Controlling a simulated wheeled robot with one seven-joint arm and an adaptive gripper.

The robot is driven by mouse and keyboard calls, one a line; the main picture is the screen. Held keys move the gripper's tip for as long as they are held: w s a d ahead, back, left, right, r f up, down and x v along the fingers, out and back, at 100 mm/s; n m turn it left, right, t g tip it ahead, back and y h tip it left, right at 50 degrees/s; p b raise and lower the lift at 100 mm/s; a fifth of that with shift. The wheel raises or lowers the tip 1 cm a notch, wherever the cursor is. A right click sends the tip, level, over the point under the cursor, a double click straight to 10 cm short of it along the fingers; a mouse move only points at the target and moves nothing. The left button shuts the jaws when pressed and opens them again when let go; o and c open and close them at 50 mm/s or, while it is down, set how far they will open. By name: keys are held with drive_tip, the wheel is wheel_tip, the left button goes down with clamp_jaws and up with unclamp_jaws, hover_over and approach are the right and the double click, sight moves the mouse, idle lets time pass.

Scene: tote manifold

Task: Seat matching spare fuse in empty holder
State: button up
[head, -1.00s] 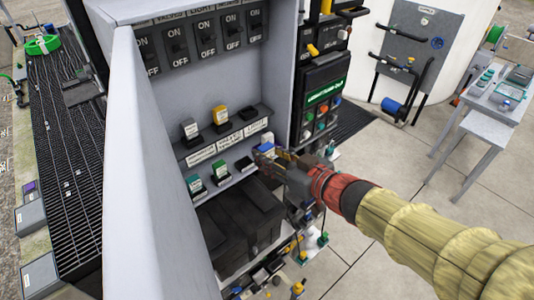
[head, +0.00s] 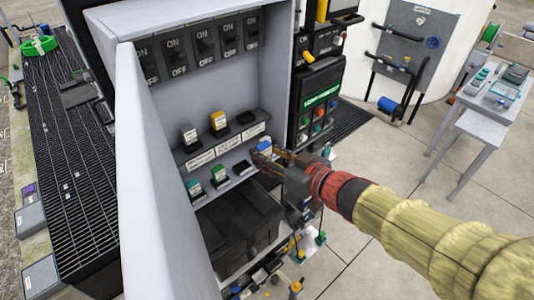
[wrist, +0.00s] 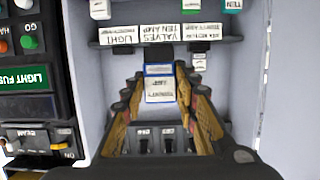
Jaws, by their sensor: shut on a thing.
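My gripper (head: 264,152) is shut on a blue fuse (head: 261,146) with a white label, in front of the right part of the cabinet. In the wrist view the blue fuse (wrist: 159,88) sits between the two fingers, its label upside down. A dark empty holder (head: 246,118) is at the right of the upper shelf, beside a yellow fuse (head: 219,122) and a pale fuse (head: 189,134). The held fuse is apart from this holder, lower and to its right. In the wrist view the fuse hides part of the upper row.
Breaker switches (head: 205,50) line the cabinet top. The open door (head: 140,180) stands left; a black control panel (head: 318,95) is at right.

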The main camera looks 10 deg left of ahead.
drive_tip(key=s+d+p, duration=0.4)
drive_tip(key=s+d, duration=0.1)
drive_tip(key=d, duration=0.1)
drive_tip(key=shift+s, duration=0.15)
idle(0.6)
drive_tip(key=shift+r+p, duration=0.15)
drive_tip(key=shift+p, duration=0.15)
wheel_tip(320, 180, up, 12)
drive_tip(key=p, duration=0.9)
drive_tip(key=shift+p, duration=0.3)
drive_tip(key=shift+f, duration=0.2)
